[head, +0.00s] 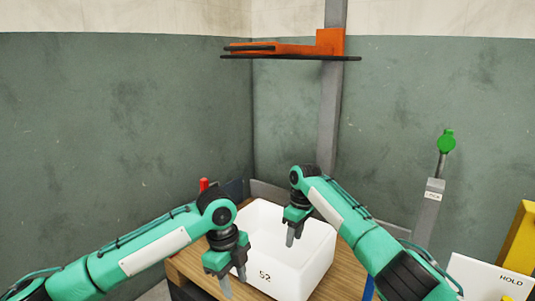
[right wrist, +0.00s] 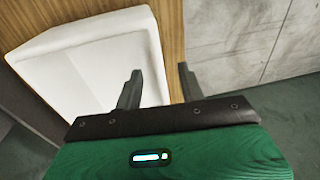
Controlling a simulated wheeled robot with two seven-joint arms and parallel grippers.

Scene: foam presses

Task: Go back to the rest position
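My left gripper (head: 233,282) hangs fingers down at the front left of a white bin marked 52 (head: 309,262). Its two fingers are apart with nothing visible between them. My right gripper (head: 291,238) points down over the bin's opening in the head view. In the right wrist view its two fingers (right wrist: 158,88) are spread apart and empty, with the white bin (right wrist: 80,60) beyond them to the left. Neither gripper holds anything that I can see.
The bin stands on a wooden table (head: 187,273). An orange press arm (head: 290,47) on a grey post is above. A green-knobbed lever (head: 446,141) stands right, near a HOLD sign (head: 490,276) and a yellow part (head: 522,250). A red object (head: 203,184) is behind the left arm.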

